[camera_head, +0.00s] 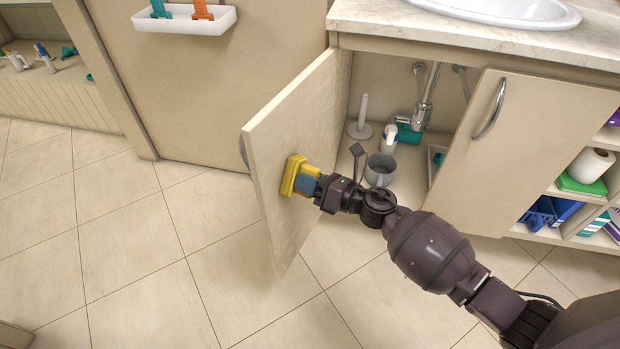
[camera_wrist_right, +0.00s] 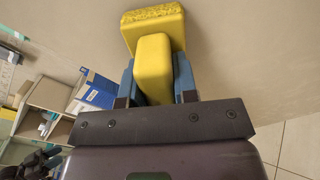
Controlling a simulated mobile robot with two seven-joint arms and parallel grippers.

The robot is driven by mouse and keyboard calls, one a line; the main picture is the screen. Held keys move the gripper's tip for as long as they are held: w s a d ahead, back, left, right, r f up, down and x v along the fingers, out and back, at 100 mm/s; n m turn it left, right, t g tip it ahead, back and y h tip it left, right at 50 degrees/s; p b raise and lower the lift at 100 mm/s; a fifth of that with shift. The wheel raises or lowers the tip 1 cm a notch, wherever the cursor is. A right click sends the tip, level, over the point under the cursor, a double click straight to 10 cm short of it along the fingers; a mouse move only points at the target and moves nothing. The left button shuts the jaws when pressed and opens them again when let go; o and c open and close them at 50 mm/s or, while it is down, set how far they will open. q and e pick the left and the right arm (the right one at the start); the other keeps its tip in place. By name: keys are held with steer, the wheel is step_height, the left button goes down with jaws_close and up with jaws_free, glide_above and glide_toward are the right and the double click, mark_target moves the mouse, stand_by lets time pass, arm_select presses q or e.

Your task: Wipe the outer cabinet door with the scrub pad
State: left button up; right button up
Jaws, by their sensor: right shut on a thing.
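The cabinet door (camera_head: 305,115) on the left of the vanity stands swung open, with its inner face toward the cabinet interior. The yellow scrub pad (camera_head: 297,175) is at this inner face, low and near the handle edge; it looks to be touching, though the contact itself is hard to see. My right gripper (camera_head: 312,184) is shut on the pad's yellow handle. In the right wrist view the blue fingers (camera_wrist_right: 154,78) clasp the handle (camera_wrist_right: 154,68) from both sides, and the pad's head (camera_wrist_right: 153,25) is against or close to the beige panel.
The right cabinet door (camera_head: 525,145) appears angled outward. Shelves with a paper roll (camera_head: 591,165) are at the right. The tiled floor (camera_head: 150,260) is clear at left.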

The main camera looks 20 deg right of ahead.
steer(key=shift+v, duration=2.8)
steer(key=shift+s, duration=0.15)
steer(key=shift+v, duration=1.4)
